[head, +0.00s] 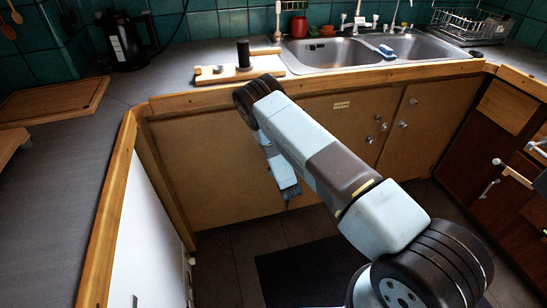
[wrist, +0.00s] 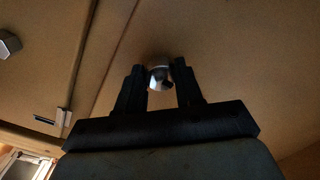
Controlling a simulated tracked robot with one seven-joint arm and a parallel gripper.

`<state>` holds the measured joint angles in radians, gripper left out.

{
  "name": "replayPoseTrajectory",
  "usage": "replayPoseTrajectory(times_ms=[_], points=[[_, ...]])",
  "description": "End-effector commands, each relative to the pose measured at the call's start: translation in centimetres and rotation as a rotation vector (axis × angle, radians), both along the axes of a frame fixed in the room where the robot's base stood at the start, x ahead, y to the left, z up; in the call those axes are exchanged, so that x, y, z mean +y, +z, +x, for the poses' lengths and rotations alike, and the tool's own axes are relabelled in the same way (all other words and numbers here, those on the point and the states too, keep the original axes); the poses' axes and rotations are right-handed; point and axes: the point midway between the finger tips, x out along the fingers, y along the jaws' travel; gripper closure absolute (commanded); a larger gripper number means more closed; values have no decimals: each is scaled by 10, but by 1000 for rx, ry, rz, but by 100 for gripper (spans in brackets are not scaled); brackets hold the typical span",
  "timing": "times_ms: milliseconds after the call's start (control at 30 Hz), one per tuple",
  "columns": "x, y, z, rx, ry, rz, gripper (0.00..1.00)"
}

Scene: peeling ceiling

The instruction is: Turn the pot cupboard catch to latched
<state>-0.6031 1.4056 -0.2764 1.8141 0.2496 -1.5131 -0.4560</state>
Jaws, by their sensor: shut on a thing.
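In the wrist view, my gripper (wrist: 160,70) is shut on a small shiny metal piece, which I take to be the pot cupboard catch (wrist: 158,80). The catch sits on a plain brown door face, between the two black fingertips. Its turn position cannot be read, as the fingers cover its sides. In the head view, my arm reaches down in front of the tan cupboard fronts (head: 200,160). The fingertips and the held catch cannot be made out there. A yellow label (head: 341,105) is on a cupboard front right of my arm; its writing is too small to read.
Several metal knobs (head: 403,125) stand out from the fronts right of my arm. Another metal knob (wrist: 9,44) and a small fitting (wrist: 62,117) lie left in the wrist view. The worktop edge (head: 190,98) overhangs the fronts. Drawers with handles (head: 514,174) are at right.

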Motion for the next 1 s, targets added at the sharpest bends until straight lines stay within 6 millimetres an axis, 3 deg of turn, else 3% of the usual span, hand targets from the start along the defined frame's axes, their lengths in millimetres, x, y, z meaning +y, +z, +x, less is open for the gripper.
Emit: replayPoseTrajectory(times_ms=[633, 667, 900, 1000], points=[[6, 0, -2, -13, 10, -44, 95], [6, 0, -2, -13, 10, -44, 64], [4, 0, -1, -12, 6, -45, 40], [3, 0, -1, -12, 5, -45, 39]])
